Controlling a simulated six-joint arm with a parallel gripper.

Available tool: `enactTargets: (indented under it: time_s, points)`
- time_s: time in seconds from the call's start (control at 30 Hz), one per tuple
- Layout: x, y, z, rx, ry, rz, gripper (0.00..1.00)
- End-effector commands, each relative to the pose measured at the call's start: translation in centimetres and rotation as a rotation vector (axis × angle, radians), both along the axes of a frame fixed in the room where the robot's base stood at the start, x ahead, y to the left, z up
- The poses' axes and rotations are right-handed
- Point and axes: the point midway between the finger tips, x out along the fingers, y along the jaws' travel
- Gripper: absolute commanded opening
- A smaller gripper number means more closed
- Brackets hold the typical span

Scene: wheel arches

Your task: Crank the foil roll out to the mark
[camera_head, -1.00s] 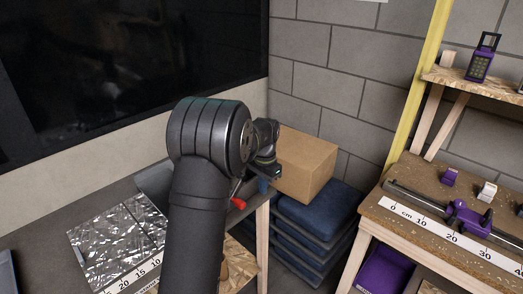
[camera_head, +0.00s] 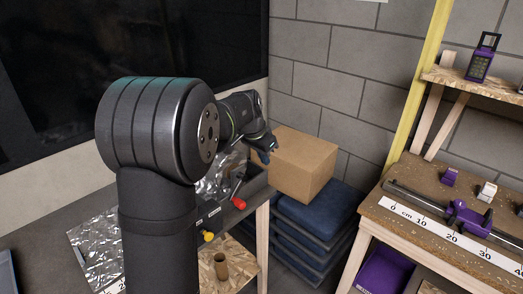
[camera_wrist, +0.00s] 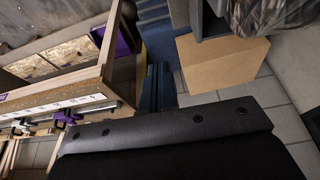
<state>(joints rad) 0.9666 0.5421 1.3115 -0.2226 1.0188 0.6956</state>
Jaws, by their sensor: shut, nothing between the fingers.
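The foil roll (camera_head: 222,176) shows as crinkled silver in a dark holder at the right end of the bench, partly hidden by my arm. A red crank handle (camera_head: 238,203) sticks out of the holder's near side; a yellow knob (camera_head: 208,236) sits lower left. A sheet of foil (camera_head: 92,240) lies flat on the bench left of my arm, beside a white scale mostly hidden by my arm. My gripper (camera_head: 265,151) is shut and empty, above and right of the red handle, apart from it. In the wrist view, crinkled foil (camera_wrist: 265,14) shows at the top right.
A cardboard box (camera_head: 300,165) stands on stacked blue crates (camera_head: 315,222) behind my gripper; it also shows in the wrist view (camera_wrist: 222,60). A second bench (camera_head: 410,222) with a centimetre scale and purple clamp stands at right. A wooden bench leg (camera_head: 262,245) is below the holder.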

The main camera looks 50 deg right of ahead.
Motion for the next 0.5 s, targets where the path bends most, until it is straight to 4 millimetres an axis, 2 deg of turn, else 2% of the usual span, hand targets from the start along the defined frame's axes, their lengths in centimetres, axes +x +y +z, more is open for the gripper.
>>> enactTargets:
  time_s: [0.1,0.27,0.37,0.5]
  points:
    - [0.0,0.6,1.7,-0.001,-0.001,0.0,0.0]
    - [0.0,1.0,2.8,0.001,-0.001,0.0,0.0]
    - [0.2,2.3,1.7,0.064,0.002,0.0,0.0]
    - [0.6,5.9,-1.4,0.235,0.003,-0.001,0.0]
